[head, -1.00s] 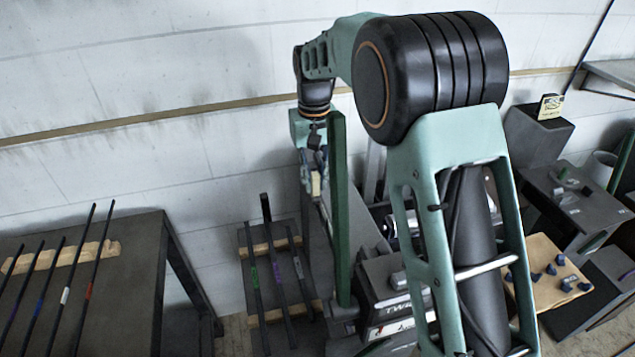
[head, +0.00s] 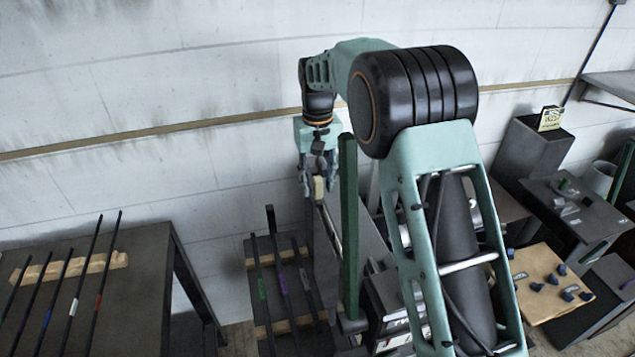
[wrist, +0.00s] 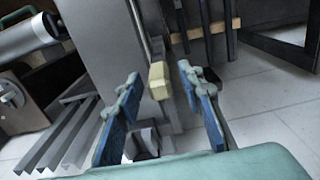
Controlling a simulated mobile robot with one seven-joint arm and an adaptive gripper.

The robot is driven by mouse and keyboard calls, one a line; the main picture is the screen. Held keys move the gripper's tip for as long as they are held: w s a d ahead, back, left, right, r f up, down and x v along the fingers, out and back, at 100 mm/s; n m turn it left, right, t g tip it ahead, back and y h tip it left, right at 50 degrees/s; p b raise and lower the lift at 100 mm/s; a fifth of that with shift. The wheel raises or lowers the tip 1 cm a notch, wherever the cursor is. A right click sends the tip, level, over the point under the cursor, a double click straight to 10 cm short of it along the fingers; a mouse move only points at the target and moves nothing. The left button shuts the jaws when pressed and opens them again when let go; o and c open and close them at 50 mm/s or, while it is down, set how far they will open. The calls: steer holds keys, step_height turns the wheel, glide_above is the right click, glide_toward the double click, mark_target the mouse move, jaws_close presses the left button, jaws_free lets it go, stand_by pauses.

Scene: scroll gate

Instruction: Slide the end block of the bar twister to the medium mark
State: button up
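The bar twister (head: 395,300) stands below my arm, with a long grey body and a tall green upright (head: 348,235) beside it. A cream end block (head: 318,187) sits at its far part; the wrist view also shows this block (wrist: 158,82) beside a narrow rail. My gripper (head: 313,178) is over the block, near the wall. In the wrist view its two blue-padded fingers (wrist: 159,76) are spread, with the block between their tips and a visible gap on each side. The medium mark cannot be made out; my arm hides part of the twister.
A rack with several dark bars (head: 262,288) stands left of the twister. A dark table (head: 140,290) with more bars is farther left. A wooden board (head: 535,290) with small dark pieces lies at right. The green upright is close beside my gripper.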

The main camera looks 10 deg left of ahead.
step_height(320, 180, up, 12)
stand_by(0.6)
